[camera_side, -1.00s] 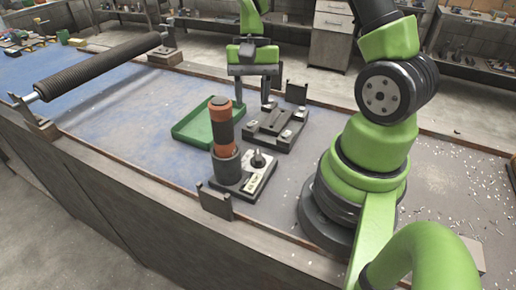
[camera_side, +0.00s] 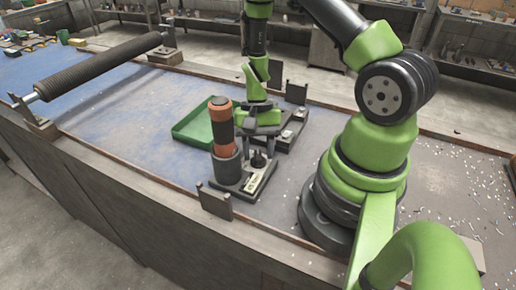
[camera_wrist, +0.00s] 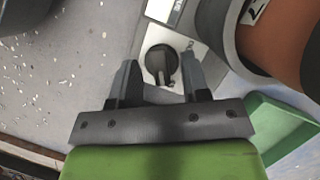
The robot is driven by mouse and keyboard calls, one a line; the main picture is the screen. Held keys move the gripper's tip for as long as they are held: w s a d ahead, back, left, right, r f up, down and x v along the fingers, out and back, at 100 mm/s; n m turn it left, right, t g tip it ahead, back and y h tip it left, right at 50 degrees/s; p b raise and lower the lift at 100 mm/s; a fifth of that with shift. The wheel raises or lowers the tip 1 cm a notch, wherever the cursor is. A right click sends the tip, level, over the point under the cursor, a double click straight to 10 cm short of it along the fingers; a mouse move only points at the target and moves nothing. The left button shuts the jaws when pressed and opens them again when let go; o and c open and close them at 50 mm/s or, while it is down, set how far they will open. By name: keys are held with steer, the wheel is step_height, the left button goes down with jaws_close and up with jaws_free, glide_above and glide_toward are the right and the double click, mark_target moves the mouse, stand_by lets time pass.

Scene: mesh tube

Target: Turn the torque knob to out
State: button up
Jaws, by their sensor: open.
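The torque knob (camera_wrist: 161,62) is a round black dial with a raised grip bar, set on a pale plate. It also shows in the side view (camera_side: 258,160), partly covered by my gripper. My gripper (camera_wrist: 157,75) is open, its two dark fingers on either side of the knob in the wrist view. I cannot tell whether either finger touches it. In the side view my gripper (camera_side: 258,145) is low over the knob's plate. The orange and black screwdriver (camera_side: 222,125) stands upright in its holder (camera_side: 226,168) beside the knob.
A green tray (camera_side: 192,127) lies behind the screwdriver. A grey fixture (camera_side: 288,138) stands behind my gripper. A dark upright bracket (camera_side: 214,203) is at the bench's front edge. A ribbed black roller (camera_side: 95,68) is at the far left. Blue bench surface between is clear.

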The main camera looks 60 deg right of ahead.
jaws_close()
